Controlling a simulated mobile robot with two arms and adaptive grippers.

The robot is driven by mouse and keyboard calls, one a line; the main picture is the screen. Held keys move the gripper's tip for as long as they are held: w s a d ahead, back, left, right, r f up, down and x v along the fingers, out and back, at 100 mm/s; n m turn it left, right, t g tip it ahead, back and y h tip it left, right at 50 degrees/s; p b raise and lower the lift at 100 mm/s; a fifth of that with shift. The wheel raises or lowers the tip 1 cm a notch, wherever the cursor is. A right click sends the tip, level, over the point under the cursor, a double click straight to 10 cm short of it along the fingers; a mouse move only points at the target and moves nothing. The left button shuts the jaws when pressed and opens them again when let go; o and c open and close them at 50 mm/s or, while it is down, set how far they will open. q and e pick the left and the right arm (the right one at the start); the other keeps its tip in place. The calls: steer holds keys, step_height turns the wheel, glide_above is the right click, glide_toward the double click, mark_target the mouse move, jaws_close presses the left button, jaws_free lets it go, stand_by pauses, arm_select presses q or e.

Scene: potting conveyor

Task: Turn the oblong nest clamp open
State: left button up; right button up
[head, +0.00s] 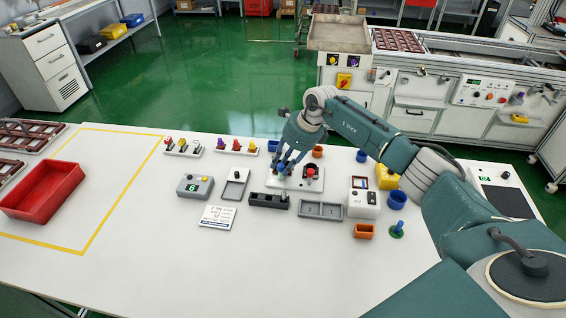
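A pale fixture plate (316,185) stands near the back middle of the white table. A red-topped clamp part (310,174) rises from it. My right gripper (284,169) points down over the left part of this plate, left of the red part. Its fingers cover what is under them, so I cannot tell whether they touch a clamp or how far apart they are. Which nest is the oblong one is too small to tell. My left gripper is not in view.
Close in front of the plate are a dark grey block (262,201), a grey two-part tray (320,210) and a white box with a knob (362,204). The table's front is clear.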

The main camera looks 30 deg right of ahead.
jaws_close()
steer(key=shift+r, duration=0.1)
